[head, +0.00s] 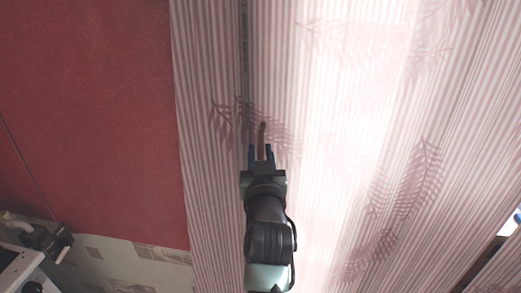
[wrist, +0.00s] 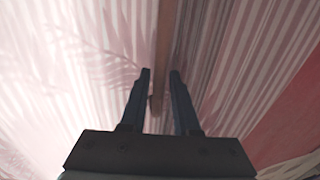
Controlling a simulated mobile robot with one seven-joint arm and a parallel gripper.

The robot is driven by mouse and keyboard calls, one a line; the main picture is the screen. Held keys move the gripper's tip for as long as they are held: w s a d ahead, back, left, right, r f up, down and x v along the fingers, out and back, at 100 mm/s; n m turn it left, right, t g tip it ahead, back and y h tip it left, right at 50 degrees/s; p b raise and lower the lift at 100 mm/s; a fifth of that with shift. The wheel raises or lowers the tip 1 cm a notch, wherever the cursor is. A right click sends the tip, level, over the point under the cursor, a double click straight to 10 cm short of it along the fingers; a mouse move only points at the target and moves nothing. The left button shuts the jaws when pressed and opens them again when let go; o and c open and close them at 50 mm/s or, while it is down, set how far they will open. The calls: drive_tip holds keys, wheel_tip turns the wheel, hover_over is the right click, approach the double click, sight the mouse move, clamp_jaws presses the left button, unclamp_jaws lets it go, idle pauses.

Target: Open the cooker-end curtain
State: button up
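The pale striped curtain (head: 330,90) with pink fern leaves hangs across the middle and right of the head view. It fills most of the wrist view too (wrist: 80,70). A short brown rod-like piece (head: 262,130), perhaps a curtain handle, stands out against it. In the wrist view the brown piece (wrist: 165,40) runs down from the top edge to between my fingers. My gripper (head: 262,150) has its two fingers apart, one on each side of the brown piece. The fingers also show in the wrist view (wrist: 160,72), with no clear contact.
A narrow dark vertical seam (head: 244,60) runs between a left striped strip and the wider curtain. A red patterned surface (head: 90,110) lies to the left, with a pale patterned band (head: 140,262) below it. Dark and white equipment is at the lower left.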

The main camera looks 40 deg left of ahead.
drive_tip(key=shift+w+a, duration=0.1)
drive_tip(key=shift+w, duration=0.05)
clamp_jaws()
idle(1.4)
